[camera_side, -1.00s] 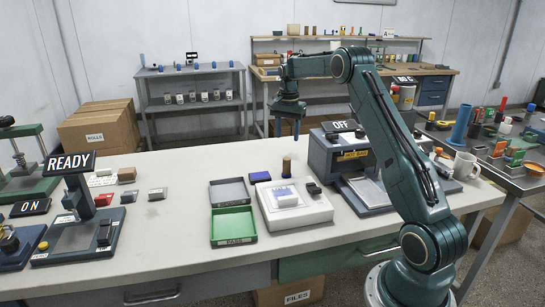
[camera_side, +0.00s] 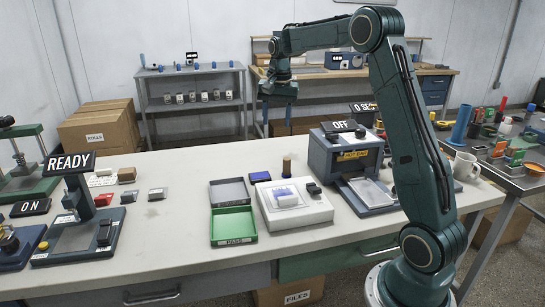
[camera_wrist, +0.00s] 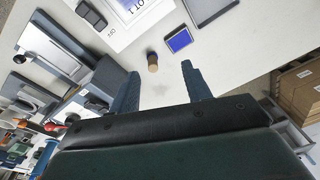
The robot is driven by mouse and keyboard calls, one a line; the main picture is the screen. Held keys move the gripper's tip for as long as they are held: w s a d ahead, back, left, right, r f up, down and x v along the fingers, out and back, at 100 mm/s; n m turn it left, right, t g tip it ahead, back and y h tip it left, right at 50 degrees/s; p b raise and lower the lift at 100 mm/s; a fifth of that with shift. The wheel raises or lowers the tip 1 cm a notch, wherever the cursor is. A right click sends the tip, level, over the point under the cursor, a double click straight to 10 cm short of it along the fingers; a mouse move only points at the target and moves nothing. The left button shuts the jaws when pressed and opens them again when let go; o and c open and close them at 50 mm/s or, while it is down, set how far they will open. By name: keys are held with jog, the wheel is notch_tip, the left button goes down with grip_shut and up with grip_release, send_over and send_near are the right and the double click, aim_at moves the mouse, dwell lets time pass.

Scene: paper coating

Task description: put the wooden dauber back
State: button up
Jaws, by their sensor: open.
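The wooden dauber (camera_side: 287,166) stands upright on the pale bench, just behind the white device and to the right of the blue ink pad (camera_side: 260,177). In the wrist view the dauber (camera_wrist: 152,60) shows between and beyond my fingers, next to the blue pad (camera_wrist: 180,40). My gripper (camera_side: 277,118) is open and empty, high above and behind the dauber in the side view. In the wrist view its two fingers (camera_wrist: 160,80) are spread apart with bare bench between them.
The white device (camera_side: 305,213) with paper on it stands in front of the dauber. A grey tray (camera_side: 229,183) and a green tray (camera_side: 233,240) lie to the left. A blue-grey machine (camera_side: 330,165) with an OFF sign stands to the right. The bench left of the trays is partly clear.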

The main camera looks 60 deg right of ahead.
jog(key=s+a+r+n+t, duration=0.1)
jog(key=s+a+r+n, duration=0.3)
jog(key=a, duration=0.4)
jog(key=s+a+r+n+t, duration=0.1)
jog(key=s+a+r+n, duration=0.1)
jog(key=s+a+r, duration=0.4)
jog(key=s+a+f+n+t, duration=0.1)
jog(key=s+a+f+n, duration=0.2)
jog(key=s+a, duration=0.3)
jog(key=s+a+f+n+t, duration=0.1)
jog(key=s+a+f+n, duration=0.3)
jog(key=s, duration=0.7)
jog(key=shift+s+a+t+y, duration=0.25)
jog(key=shift+a+t+y, duration=0.05)
jog(key=shift+a, duration=0.7)
